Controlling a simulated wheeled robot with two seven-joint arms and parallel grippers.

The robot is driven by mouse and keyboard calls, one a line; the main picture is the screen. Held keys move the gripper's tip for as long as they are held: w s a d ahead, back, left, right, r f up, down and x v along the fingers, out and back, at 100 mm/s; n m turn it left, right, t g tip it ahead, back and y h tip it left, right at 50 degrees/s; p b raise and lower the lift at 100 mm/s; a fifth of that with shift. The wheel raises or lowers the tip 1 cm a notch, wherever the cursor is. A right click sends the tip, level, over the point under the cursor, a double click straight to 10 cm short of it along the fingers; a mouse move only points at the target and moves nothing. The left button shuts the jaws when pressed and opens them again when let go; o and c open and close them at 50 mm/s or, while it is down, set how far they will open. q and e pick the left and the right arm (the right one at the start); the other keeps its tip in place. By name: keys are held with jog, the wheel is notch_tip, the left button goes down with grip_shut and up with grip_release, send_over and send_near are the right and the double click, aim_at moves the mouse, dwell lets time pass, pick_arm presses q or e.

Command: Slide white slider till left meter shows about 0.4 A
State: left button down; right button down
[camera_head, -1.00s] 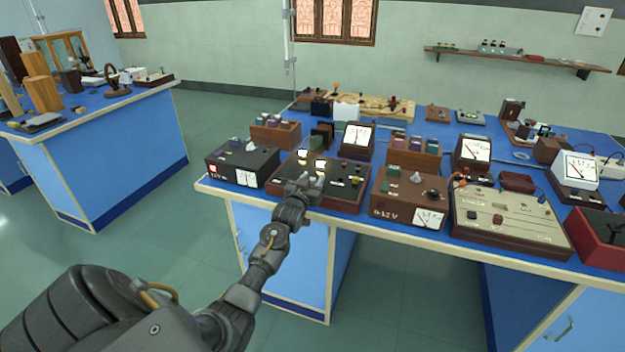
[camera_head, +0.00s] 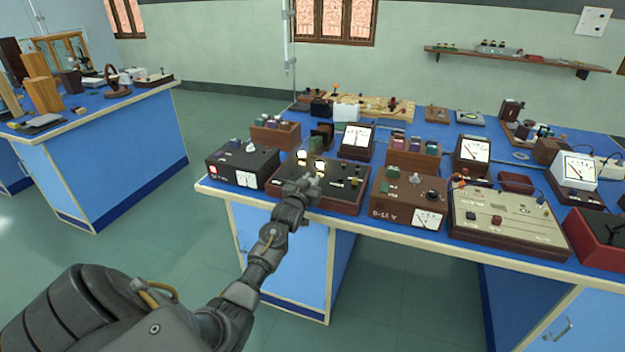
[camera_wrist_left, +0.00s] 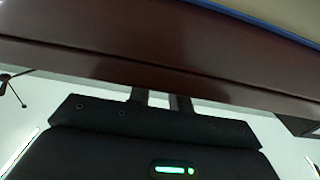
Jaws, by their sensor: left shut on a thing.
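My left gripper (camera_head: 304,186) is at the front left part of a dark-topped box with a wooden base (camera_head: 342,203). It is shut on what appears to be the white slider, which the fingers hide. Two lamps (camera_head: 301,155) glow on the back left of this box. A white-faced meter (camera_head: 357,137) stands behind the box, its reading too small to tell. In the left wrist view, the fingers (camera_wrist_left: 161,100) reach up to the box's dark brown side (camera_wrist_left: 160,55), and their tips are hidden. My right gripper is not in view.
A black box with a small meter (camera_head: 245,167) stands close on the left. A brown box with a meter (camera_head: 405,203) stands close on the right. More instruments crowd the blue bench behind. Open floor (camera_head: 190,230) lies in front and to the left.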

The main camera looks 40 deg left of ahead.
pick_arm(q)
jog(key=shift+a, duration=0.15)
jog(key=c, duration=1.3)
grip_release()
jog(key=shift+s, duration=0.1)
jog(key=v, duration=1)
jog(key=shift+s+d+b, duration=0.25)
jog(key=shift+s+b, duration=0.05)
jog(key=shift+b, duration=0.1)
